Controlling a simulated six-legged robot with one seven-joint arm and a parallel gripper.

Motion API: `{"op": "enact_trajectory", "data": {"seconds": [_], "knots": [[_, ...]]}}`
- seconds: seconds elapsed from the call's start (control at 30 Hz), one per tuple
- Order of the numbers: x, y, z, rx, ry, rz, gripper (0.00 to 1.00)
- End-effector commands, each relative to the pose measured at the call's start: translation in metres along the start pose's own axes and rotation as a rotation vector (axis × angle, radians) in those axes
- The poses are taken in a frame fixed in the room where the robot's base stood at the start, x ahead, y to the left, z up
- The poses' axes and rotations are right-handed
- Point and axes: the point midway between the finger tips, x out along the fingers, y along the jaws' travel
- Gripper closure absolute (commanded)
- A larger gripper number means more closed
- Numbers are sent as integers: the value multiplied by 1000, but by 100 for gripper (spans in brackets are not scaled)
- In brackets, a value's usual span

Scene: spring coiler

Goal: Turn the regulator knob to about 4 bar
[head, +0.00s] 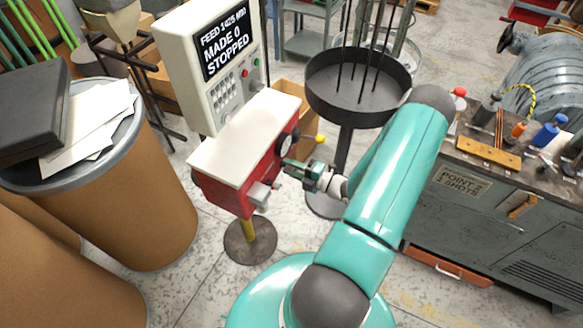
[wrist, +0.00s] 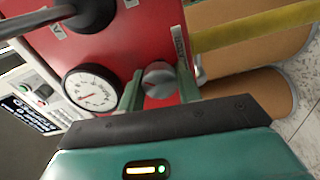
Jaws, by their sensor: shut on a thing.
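The regulator knob (wrist: 159,78) is a round grey knob on the machine's red face in the wrist view. My gripper (wrist: 160,86) has its two green fingers on either side of the knob and is shut on it. A round white pressure gauge (wrist: 90,90) with a dark rim sits just left of the knob. It has a red needle, but its numbers are too small to read. In the head view my gripper (head: 292,169) is at the right side of the red machine (head: 222,193). The knob cannot be made out there.
A control panel (head: 212,62) reads "MADE 0" and "STOPPED". A black round tray on a post (head: 345,110) stands behind the gripper. A grey workbench (head: 470,215) with tools is at right, and a brown drum (head: 120,205) at left.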

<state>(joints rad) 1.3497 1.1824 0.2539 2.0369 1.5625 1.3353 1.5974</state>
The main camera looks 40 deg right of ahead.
Motion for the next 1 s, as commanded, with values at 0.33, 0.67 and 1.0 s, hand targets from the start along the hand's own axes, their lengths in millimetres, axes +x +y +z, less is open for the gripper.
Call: {"op": "enact_trajectory", "data": {"seconds": [0.33, 0.67, 1.0], "knots": [[0, 0, 0, -1, -1, 0, 44], [-28, 0, 1, -1, -4, -1, 44], [-102, 0, 1, -2, -4, -1, 44]]}}
